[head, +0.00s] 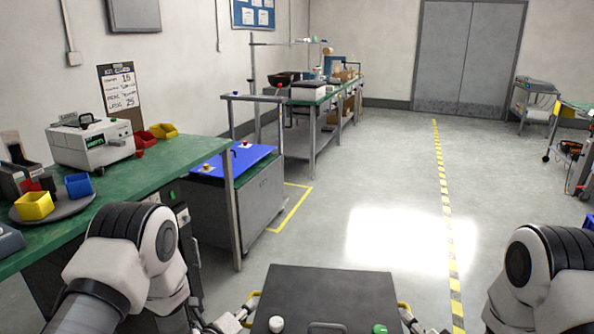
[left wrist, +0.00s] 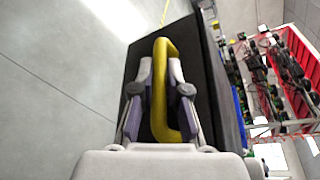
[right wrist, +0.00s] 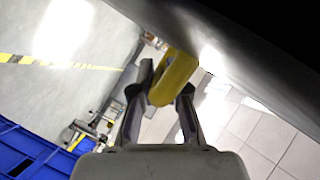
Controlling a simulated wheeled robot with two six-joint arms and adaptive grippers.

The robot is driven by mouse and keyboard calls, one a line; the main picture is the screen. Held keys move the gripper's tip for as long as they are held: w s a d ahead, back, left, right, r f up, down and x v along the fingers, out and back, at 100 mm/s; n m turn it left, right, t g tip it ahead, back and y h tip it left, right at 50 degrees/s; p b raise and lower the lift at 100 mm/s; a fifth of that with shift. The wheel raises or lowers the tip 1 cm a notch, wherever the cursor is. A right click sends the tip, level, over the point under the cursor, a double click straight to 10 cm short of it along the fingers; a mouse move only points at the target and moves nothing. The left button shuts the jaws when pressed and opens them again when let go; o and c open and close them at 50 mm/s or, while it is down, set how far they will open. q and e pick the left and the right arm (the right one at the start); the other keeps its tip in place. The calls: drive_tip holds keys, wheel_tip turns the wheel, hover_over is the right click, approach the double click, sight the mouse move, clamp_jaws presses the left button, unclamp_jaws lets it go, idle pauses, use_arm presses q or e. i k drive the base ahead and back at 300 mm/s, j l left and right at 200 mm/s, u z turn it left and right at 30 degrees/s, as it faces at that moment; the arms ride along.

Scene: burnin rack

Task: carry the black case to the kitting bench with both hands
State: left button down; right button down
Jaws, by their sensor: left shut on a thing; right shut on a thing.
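The black case (head: 335,284) is held level in front of me at the bottom of the head view. My left gripper (head: 246,308) is shut on the yellow handle at the case's left side; the left wrist view shows the fingers around this yellow handle (left wrist: 162,90). My right gripper (head: 408,318) is shut on the yellow handle on the right side; that handle also shows in the right wrist view (right wrist: 173,78). The case's lower part is cut off.
A green-topped bench (head: 160,160) with a white instrument (head: 90,143) and colored bins stands at left. A blue-topped cabinet (head: 238,190) is beyond it, then another green bench (head: 325,95). Open floor with a yellow-black line (head: 442,185) lies ahead. A grey cart (head: 533,100) is far right.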

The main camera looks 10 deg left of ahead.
sight(196, 146)
drive_tip(key=i, duration=1.7)
